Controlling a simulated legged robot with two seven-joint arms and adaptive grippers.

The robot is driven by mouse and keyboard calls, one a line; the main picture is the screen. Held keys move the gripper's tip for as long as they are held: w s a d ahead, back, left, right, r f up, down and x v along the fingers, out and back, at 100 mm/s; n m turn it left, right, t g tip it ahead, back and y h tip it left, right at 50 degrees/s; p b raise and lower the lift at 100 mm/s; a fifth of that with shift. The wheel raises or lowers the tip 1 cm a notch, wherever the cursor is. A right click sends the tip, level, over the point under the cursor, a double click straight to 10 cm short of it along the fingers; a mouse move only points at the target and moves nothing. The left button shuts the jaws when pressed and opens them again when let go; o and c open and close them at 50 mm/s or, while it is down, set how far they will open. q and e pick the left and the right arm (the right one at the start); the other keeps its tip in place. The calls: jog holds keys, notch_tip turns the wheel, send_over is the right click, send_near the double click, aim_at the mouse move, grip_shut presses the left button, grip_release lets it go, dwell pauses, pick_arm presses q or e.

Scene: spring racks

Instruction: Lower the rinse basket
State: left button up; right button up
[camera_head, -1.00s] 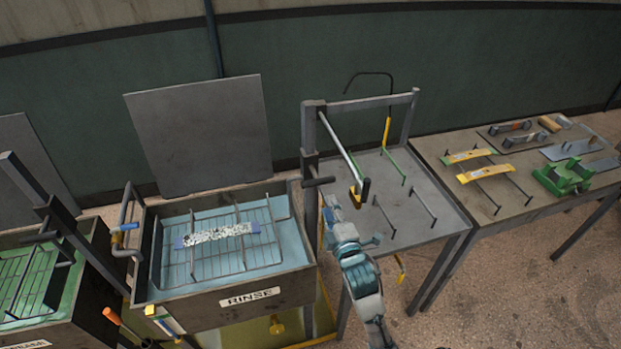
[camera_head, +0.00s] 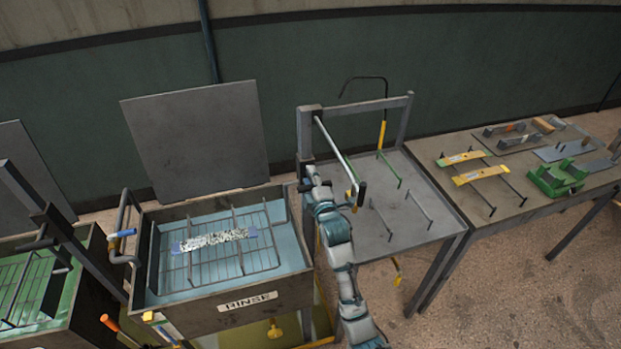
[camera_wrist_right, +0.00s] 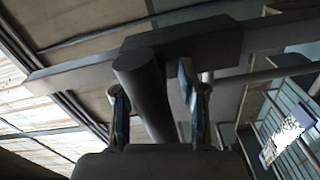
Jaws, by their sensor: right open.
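The rinse basket (camera_head: 268,266) is a wire rack in the tank labelled RINSE (camera_head: 180,300), over pale blue liquid. A speckled strip with blue ends (camera_head: 215,240) lies on it. I cannot tell how deep the basket sits. A dark handle (camera_wrist_right: 145,85) belongs to the post (camera_head: 305,140) at the tank's right. My right gripper (camera_head: 311,178) is at this handle. In the right wrist view its fingers (camera_wrist_right: 158,112) are apart, with the round handle between them and not visibly clamped. My left gripper is not in view.
A grey table (camera_head: 405,230) with upright pegs stands right of the post, under a sloping bar (camera_head: 335,145). A bench with yellow strips (camera_head: 480,174) and a green fixture (camera_head: 558,178) is farther right. A green tank (camera_head: 85,300) is at left.

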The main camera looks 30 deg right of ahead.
grip_shut()
jog(key=shift+f, duration=0.1)
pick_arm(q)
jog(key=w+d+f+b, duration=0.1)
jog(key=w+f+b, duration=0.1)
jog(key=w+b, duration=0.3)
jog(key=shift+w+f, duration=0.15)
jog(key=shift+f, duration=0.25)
pick_arm(e)
notch_tip(320, 180, down, 17)
jog(key=shift+s+r, duration=0.1)
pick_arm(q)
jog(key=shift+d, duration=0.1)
pick_arm(e)
grip_release()
